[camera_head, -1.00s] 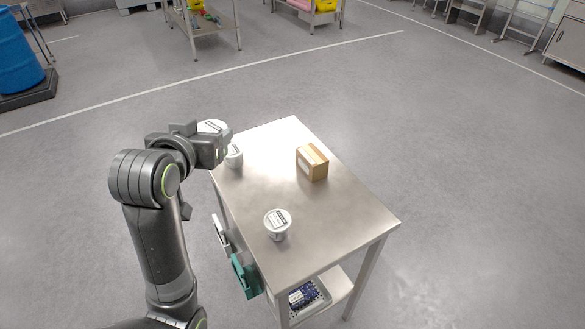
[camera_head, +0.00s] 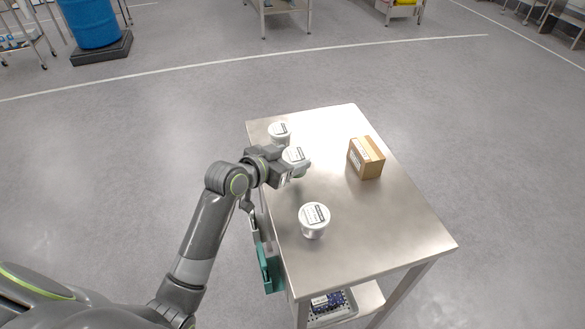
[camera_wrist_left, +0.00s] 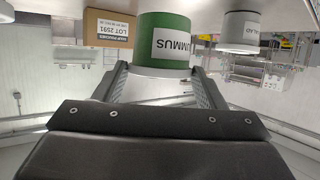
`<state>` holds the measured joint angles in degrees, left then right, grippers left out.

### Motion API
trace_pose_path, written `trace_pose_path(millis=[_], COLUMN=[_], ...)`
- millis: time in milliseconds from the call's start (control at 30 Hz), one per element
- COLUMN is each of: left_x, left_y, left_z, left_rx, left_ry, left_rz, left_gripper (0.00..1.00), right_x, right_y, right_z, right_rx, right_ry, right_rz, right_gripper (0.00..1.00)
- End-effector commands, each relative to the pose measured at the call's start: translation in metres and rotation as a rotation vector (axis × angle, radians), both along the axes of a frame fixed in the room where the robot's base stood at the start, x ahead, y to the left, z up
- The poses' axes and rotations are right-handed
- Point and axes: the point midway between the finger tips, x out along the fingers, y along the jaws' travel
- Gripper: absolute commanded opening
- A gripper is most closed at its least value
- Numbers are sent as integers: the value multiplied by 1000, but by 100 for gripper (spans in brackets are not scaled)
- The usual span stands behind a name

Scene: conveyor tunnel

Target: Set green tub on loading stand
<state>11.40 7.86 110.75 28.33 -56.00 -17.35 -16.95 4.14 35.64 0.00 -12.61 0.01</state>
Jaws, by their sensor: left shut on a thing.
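The green tub (camera_wrist_left: 163,38) shows between my left fingers in the wrist view, upside down there, with a white lid and a label ending in "UMMUS". In the head view only the white lid and a little of the side of this tub (camera_head: 296,156) show. My left gripper (camera_head: 292,170) is shut on it over the left part of a steel table (camera_head: 395,225). I cannot tell whether its base touches the top. Which piece is the loading stand is not marked. My right gripper is not in view.
A white-lidded tub (camera_head: 279,132) stands behind the held one, another (camera_head: 314,220) in front. A cardboard box (camera_head: 366,158) stands to the right. The table's right front part is clear. A teal holder (camera_head: 269,267) hangs at its left side.

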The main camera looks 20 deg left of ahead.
Motion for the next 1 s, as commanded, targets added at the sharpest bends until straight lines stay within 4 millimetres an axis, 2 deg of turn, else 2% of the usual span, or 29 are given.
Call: trace_pose_path(millis=[100, 233, 633, 667, 800, 1000], left_x=[-1, 0, 0, 0, 0, 0], left_y=[0, 0, 0, 0, 0, 0], left_z=[-19, -33, -39, -39, -38, -38], left_rx=[-1, -2, 0, 0, 0, 0], left_ry=[6, 3, 1, 2, 2, 2], left_rz=[2, 1, 1, 1, 1, 1], left_gripper=[23, 23, 23, 66, 85, 86], right_x=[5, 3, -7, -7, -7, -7], right_y=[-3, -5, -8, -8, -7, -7], right_z=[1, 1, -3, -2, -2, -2], right_rx=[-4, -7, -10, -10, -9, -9], right_ry=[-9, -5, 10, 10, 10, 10], right_rz=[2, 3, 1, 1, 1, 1], right_gripper=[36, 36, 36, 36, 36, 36])
